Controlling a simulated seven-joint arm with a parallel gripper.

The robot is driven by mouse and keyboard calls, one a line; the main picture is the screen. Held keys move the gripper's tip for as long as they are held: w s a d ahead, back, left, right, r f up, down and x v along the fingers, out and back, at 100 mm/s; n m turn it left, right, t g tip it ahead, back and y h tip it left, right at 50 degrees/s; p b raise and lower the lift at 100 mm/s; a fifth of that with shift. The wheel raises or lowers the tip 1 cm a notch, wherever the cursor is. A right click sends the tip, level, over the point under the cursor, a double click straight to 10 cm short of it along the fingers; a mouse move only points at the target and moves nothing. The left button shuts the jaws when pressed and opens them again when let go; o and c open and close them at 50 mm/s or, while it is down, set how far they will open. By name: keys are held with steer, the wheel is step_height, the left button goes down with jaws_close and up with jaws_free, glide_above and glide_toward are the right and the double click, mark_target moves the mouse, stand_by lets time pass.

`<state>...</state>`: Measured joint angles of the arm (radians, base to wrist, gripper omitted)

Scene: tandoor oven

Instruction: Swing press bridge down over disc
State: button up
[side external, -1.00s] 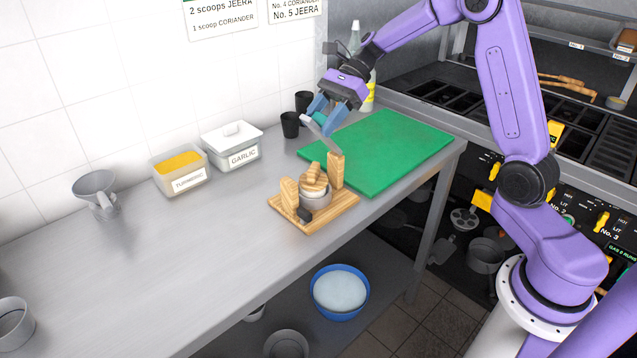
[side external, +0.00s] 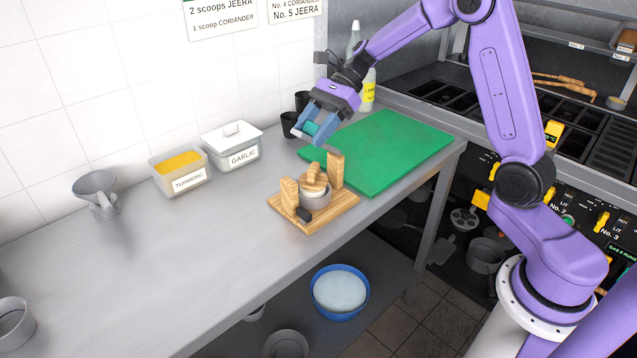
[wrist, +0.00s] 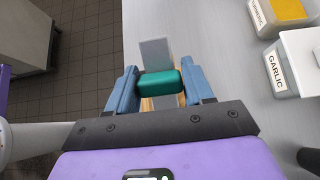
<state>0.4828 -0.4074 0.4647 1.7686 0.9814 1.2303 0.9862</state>
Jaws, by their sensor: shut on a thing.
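The wooden press base (side external: 345,219) lies flat on the steel counter, with an upright wooden post at each end, the left one (side external: 289,195) and the right one (side external: 336,168). Between them a grey cup (side external: 318,202) holds something pale with a stepped wooden piece (side external: 314,176) on top; the disc itself is hard to make out. My gripper (side external: 313,129) is shut on the teal handle (wrist: 160,84) of the press bridge, a grey bar (wrist: 157,53). The bridge is raised above the press, up and behind the right post. In the side view the fingers hide much of the bar.
A green cutting board (side external: 395,150) lies right of the press. Dark cups (side external: 289,124) and a bottle (side external: 368,92) stand behind my gripper. The garlic (side external: 231,146) and turmeric (side external: 180,172) tubs stand along the wall.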

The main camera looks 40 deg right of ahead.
mark_target(310, 136)
steer(key=shift+a+f, duration=0.35)
steer(key=shift+a, duration=0.05)
steer(key=shift+x, duration=0.9)
steer(key=shift+f, duration=0.1)
steer(key=shift+a+f, duration=0.4)
steer(key=shift+f, duration=0.35)
steer(key=shift+a, duration=0.1)
